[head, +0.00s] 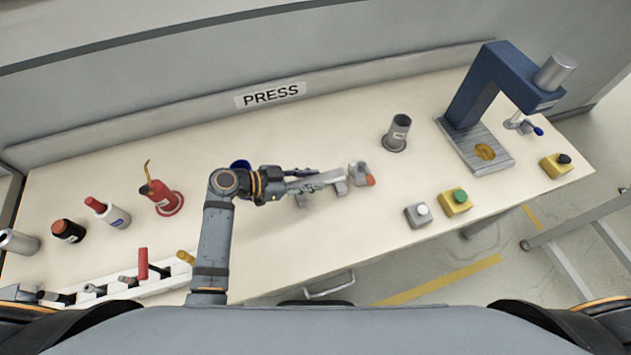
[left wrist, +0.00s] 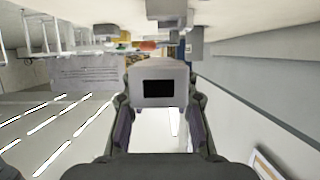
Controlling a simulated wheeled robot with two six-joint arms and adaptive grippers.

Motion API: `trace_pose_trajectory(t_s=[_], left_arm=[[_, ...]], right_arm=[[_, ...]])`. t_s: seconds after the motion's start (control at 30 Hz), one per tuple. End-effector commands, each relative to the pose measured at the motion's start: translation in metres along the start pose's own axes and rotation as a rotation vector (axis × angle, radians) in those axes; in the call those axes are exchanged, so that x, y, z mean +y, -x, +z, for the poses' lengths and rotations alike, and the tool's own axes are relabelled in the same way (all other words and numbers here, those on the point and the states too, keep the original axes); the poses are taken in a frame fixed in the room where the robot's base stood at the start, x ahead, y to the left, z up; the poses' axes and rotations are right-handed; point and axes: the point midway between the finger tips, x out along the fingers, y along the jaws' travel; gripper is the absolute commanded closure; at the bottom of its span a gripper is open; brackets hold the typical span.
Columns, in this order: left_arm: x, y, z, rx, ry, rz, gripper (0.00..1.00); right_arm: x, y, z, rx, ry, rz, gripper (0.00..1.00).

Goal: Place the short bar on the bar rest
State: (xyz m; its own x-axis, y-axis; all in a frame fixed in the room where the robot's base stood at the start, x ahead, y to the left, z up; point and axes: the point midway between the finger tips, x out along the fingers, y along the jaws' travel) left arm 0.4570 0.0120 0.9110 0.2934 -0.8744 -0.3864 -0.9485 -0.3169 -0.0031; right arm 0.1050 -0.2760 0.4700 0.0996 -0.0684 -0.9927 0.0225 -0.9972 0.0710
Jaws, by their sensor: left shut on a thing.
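My left gripper (head: 312,184) reaches in over the middle of the table and is shut on the short bar (head: 328,178), a light grey bar pointing right. In the left wrist view the bar (left wrist: 158,68) is between the two fingers, its square end with a black opening facing the camera. Small grey blocks that look like the bar rest (head: 341,188) show under and beside the bar. Whether the bar touches them I cannot tell. My right gripper is not in view.
A grey piece with an orange tip (head: 360,174) stands just right of the bar. A dark cup (head: 397,132) and the blue press (head: 489,85) are further right. Button boxes (head: 455,202) line the front right. A red oil can (head: 161,196) and bottles (head: 108,213) stand left.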

Motion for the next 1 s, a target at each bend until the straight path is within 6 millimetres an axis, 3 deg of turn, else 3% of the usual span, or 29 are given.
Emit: trace_pose_trajectory(t_s=[0.1, 0.37, 0.5, 0.93, 0.97, 1.0], left_arm=[[-0.007, -0.016, 0.009, 0.001, 0.001, 0.0, 1.0], [-0.011, -0.028, 0.017, 0.0, 0.0, -0.001, 1.0], [-0.011, -0.035, 0.037, -0.001, 0.002, 0.0, 1.0], [-0.011, -0.039, 0.049, 0.001, -0.001, -0.003, 1.0], [-0.011, -0.038, 0.047, 0.0, -0.001, -0.002, 0.69], [-0.011, -0.038, 0.047, 0.0, -0.001, -0.002, 0.63]], right_arm=[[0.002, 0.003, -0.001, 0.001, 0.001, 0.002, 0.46], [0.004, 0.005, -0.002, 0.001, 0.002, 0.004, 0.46], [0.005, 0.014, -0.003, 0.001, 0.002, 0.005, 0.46], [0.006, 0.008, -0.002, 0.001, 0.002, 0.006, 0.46], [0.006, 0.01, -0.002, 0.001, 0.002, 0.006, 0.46], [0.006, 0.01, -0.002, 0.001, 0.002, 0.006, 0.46]])
